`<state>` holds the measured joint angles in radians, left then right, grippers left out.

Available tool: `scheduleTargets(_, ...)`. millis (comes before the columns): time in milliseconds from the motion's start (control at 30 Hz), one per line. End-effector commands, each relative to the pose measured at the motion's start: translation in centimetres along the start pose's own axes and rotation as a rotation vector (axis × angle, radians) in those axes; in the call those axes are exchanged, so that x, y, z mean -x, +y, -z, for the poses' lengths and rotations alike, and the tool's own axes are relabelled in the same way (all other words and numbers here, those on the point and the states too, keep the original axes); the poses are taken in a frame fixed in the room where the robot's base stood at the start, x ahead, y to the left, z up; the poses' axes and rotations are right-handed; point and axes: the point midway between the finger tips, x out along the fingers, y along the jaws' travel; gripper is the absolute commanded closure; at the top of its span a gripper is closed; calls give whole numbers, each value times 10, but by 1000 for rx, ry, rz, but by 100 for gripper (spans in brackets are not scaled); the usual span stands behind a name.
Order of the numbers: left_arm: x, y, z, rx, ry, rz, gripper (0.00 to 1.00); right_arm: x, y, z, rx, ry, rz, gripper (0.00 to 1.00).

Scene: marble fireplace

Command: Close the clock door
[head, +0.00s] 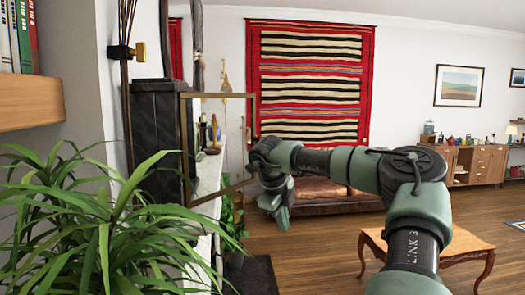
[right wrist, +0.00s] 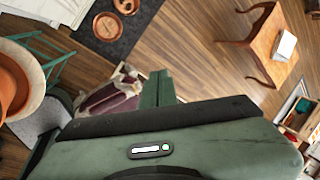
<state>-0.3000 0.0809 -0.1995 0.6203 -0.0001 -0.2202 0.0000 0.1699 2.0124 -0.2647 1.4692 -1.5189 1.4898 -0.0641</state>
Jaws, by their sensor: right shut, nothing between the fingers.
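The dark marble clock (head: 158,135) stands at left on the white mantel. Its brass-framed glass door (head: 222,96) is open, swung out to the right from the clock's edge. My right gripper (head: 281,220) points down beside the door's free lower corner, its wrist partly covering that corner. I cannot tell whether they touch. The gripper's fingers are together and empty; they also show in the right wrist view (right wrist: 158,88). The clock face is hidden from this side. My left gripper is not in view.
A leafy plant (head: 110,225) fills the lower left, in front of the mantel (head: 208,180). A wooden shelf with books (head: 40,100) is at far left. A low wooden table (head: 465,246) stands at lower right, and a brown sofa (head: 325,197) stands behind my arm.

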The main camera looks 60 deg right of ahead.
Motion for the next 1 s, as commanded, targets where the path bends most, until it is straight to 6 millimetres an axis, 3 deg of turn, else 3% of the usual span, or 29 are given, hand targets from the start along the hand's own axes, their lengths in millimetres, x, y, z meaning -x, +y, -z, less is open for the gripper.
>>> scheduleTargets(167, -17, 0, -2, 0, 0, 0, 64, 35, -34, -21, 133, -3, 405, 100)
scheduleTargets(300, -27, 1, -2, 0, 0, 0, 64, 88, -52, -42, 179, -49, 722, 100)
scheduleTargets(500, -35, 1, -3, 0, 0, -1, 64, 162, -56, -62, 172, -139, 1053, 100)
scheduleTargets(600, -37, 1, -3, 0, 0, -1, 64, 183, -55, -66, 161, -169, 1136, 100)
scheduleTargets(767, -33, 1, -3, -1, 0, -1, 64, 194, -60, -68, 151, -184, 1174, 100)
scheduleTargets(1000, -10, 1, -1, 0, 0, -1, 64, 181, -97, -76, 149, -179, 1168, 100)
